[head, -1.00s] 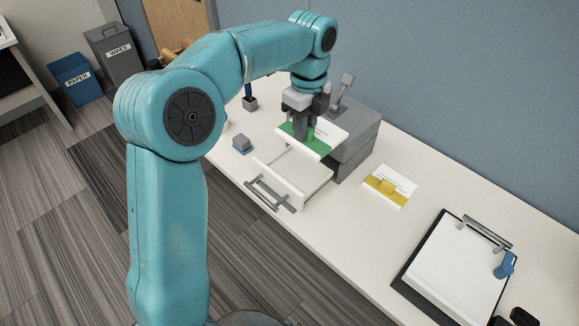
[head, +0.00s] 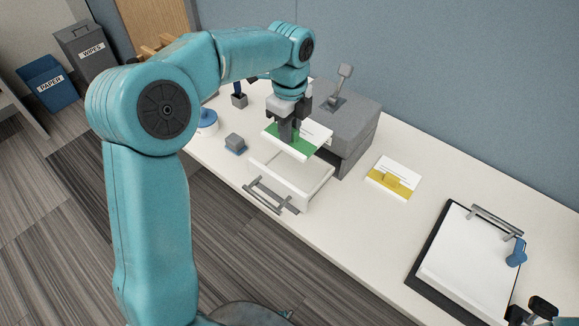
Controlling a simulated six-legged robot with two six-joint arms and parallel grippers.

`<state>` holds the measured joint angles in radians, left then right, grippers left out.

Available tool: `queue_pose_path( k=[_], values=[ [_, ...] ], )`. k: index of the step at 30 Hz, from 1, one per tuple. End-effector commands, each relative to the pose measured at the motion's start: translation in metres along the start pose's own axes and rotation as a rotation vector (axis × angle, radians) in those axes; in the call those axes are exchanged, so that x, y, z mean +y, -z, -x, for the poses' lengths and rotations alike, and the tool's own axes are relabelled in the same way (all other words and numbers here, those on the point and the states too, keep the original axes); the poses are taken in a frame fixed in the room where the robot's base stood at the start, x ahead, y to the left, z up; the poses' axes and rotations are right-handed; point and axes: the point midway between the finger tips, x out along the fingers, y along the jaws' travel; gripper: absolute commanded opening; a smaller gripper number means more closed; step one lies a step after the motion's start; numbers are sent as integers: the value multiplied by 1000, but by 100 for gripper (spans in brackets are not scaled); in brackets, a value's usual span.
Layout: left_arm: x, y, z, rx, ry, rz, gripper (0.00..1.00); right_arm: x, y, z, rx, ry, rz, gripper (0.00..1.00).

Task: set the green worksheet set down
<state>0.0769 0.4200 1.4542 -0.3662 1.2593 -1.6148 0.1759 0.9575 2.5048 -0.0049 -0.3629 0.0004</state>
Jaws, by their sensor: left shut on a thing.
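The green worksheet set (head: 309,146) is a white sheet stack with a green band. My left gripper (head: 290,138) is shut on it and holds it above the open drawer (head: 318,188) of a grey box. The set looks nearly level, and it hides part of the drawer's inside. The grey drawer box (head: 355,130) stands behind it with a lever on top.
A yellow-banded worksheet set (head: 398,171) lies right of the drawer box. A clipboard (head: 462,262) with white paper lies further right. Bare table lies between the drawer and the clipboard.

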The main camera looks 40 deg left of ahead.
Motion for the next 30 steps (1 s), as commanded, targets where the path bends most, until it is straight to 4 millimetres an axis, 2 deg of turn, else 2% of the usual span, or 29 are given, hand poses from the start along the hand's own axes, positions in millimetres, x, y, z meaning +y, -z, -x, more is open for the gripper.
queue_pose_path(
  k=[1,3,9,14,21,30],
  values=[
    [1,0,-17,0,-6,-1,0,1,0,-2,0,0,0,43],
    [1,0,-38,0,-6,0,0,1,0,-2,0,0,0,43],
    [0,-1,-83,0,-2,0,0,1,0,-2,0,0,0,43],
    [-1,-2,-97,0,0,1,0,1,0,-2,0,0,0,43],
    [0,-4,-133,0,-1,1,0,1,0,-2,0,0,0,43],
    [-1,-4,-138,0,2,1,0,1,0,-2,0,0,0,43]
  ],
)
